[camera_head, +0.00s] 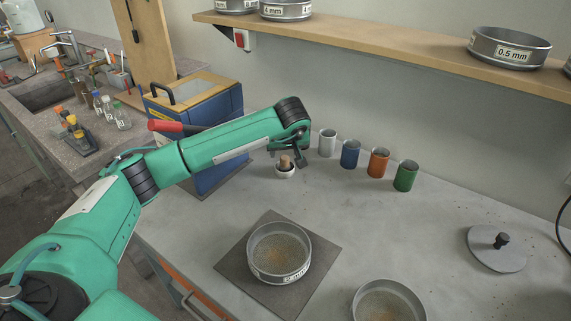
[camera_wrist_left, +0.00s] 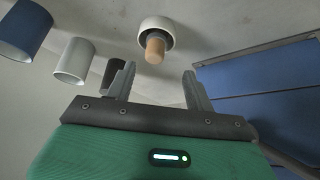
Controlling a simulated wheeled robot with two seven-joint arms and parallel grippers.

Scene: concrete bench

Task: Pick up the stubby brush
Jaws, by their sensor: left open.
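The stubby brush (camera_head: 286,162) shows as a short tan wooden handle standing up out of a small white pot (camera_head: 284,173) on the bench. In the left wrist view the brush (camera_wrist_left: 155,46) points toward me from the white pot (camera_wrist_left: 156,22). Its lower end is hidden inside the pot. My left gripper (camera_head: 300,158) is close by the brush, partly hidden by my own wrist in the head view. In the left wrist view its two fingers (camera_wrist_left: 160,75) are apart with nothing between them, and the brush lies beyond their tips. My right gripper is not in view.
White (camera_head: 327,143), blue (camera_head: 350,154), orange (camera_head: 378,163) and green (camera_head: 406,176) cans stand in a row right of the pot. A blue box (camera_head: 222,178) stands left. A sieve (camera_head: 279,252) sits on a dark mat (camera_head: 233,262). The bench middle is clear.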

